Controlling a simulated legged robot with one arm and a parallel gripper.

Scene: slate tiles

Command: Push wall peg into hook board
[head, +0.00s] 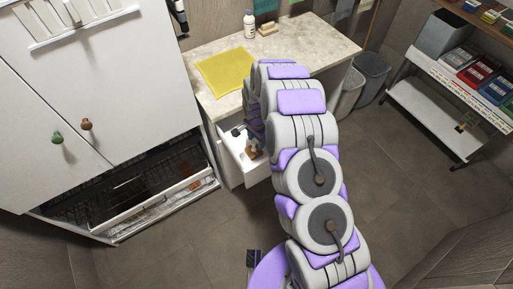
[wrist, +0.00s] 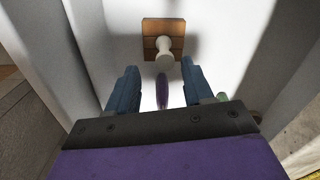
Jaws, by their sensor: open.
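A square wooden board (wrist: 150,44) with a pale peg (wrist: 165,52) sticking out of it is at the top centre of the wrist view, inside a white drawer. I cannot tell how deep the peg sits in the board. My gripper (wrist: 159,70) is open, its two blue fingers apart and pointing towards the board, with the peg roughly between and beyond their tips. In the head view, my arm covers part of the pulled-out drawer (head: 237,160), where a small brown thing (head: 254,146) shows.
A slim purple thing (wrist: 162,92) lies between the fingers, and a green bit (wrist: 222,97) shows beside the right finger. The drawer's walls stand close on both sides. A counter with a yellow cloth (head: 226,72) is above the drawer. A white cabinet (head: 100,80) stands left.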

